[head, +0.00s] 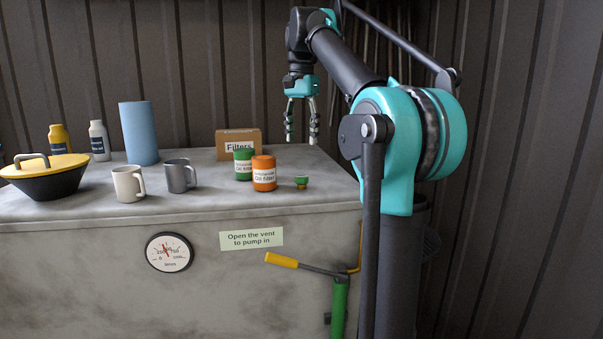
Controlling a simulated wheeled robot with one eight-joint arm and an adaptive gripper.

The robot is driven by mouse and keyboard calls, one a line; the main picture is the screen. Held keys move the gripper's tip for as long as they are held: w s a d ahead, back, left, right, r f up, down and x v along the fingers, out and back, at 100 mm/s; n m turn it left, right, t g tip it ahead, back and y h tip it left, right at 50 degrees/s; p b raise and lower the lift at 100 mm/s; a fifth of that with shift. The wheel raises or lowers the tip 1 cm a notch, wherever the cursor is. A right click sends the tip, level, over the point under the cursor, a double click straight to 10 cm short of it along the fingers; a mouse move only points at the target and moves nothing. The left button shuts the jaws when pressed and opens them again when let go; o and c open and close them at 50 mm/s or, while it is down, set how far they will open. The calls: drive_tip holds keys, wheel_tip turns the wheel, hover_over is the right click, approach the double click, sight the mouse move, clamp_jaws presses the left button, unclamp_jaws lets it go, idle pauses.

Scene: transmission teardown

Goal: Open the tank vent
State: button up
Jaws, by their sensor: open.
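The grey tank (100,255) is a large box with a flat top. A small green cap on a brass-coloured base (301,182), which looks like the vent, stands on the tank top near its right end. My gripper (301,138) points down with its two fingers spread and nothing between them. In the picture it is straight above the green cap, clearly apart from it. How far back it is relative to the cap is hard to tell. A label (251,239) on the tank front reads "Open the vent to pump in".
An orange can (264,173) and a green can (243,164) stand just left of the cap. A "Filters" box (238,144), two mugs (179,175), a blue cylinder (138,133), bottles and a yellow-lidded bowl (45,178) are farther left. A green pump (339,305) with a yellow handle is on the front.

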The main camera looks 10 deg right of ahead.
sight(302, 177)
wheel_tip(302, 177, down, 11)
drive_tip(key=shift+f, duration=0.1)
idle(0.3)
drive_tip(key=shift+c, duration=0.6)
drive_tip(key=c, duration=1)
drive_tip(key=shift+c, duration=0.2)
